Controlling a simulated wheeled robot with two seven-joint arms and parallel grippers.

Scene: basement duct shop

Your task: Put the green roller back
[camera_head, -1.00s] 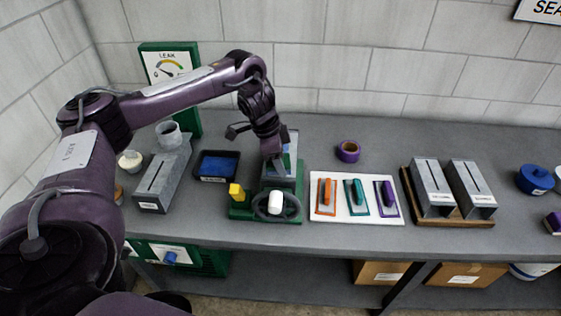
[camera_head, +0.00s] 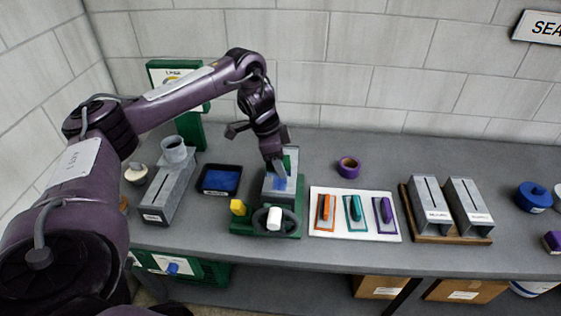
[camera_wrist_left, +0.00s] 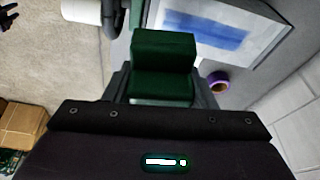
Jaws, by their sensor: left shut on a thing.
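Whether this block belongs to the machine I cannot tell. My right gripper is out of view.
A purple tape roll (camera_head: 348,167) lies behind the board. Two grey slotted boxes (camera_head: 447,208) stand right. The bench between is clear.

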